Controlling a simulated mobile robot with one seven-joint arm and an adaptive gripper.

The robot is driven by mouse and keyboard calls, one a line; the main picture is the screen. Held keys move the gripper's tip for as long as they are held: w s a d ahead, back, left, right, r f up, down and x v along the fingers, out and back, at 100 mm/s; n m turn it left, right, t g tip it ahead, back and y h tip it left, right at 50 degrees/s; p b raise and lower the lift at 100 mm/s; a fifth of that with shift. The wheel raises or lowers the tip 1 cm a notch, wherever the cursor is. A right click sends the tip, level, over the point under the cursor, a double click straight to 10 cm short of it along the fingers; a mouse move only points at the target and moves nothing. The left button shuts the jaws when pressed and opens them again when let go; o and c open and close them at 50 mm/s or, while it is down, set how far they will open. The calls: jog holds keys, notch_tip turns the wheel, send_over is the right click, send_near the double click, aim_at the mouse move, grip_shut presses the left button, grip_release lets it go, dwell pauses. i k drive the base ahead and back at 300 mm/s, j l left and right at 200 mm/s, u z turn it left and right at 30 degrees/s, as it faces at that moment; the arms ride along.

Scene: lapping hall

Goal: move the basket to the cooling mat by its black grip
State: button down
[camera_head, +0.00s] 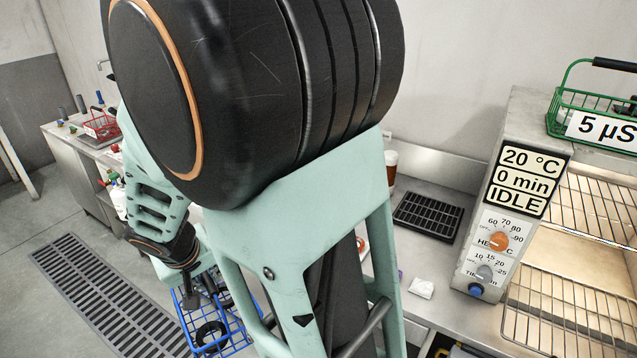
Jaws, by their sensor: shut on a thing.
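A blue wire basket (228,321) hangs from my gripper (194,296) in the lower left middle. My gripper is shut at the top of the basket, where the black grip would be; the fingers and my arm hide most of the grip. Black round parts (210,334) show inside the basket. Part of the basket's right side is hidden behind my arm. A black gridded mat (428,216), seemingly the cooling mat, lies flat on the steel bench right of my arm, apart from the basket. Its visible top is bare.
An oven (516,190) reading IDLE, with wire racks (570,315), stands right of the mat. A green basket (590,105) sits on it. A brown cup (391,166) and white cloth (421,288) flank the mat. A red basket (102,127) stands on the far-left bench. A floor grate (105,300) lies left.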

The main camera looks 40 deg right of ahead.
aim_at(425, 221)
jog(key=i+z, duration=0.1)
jog(key=z, duration=0.3)
jog(key=i+z, duration=0.15)
jog(key=z, duration=0.25)
jog(key=i+z, duration=0.1)
jog(key=z, duration=0.35)
jog(key=i+z, duration=0.15)
jog(key=z, duration=0.25)
jog(key=i+z, duration=0.2)
jog(key=z, duration=0.15)
jog(key=i+j+z, duration=0.1)
jog(key=z, duration=0.25)
jog(key=i, duration=0.05)
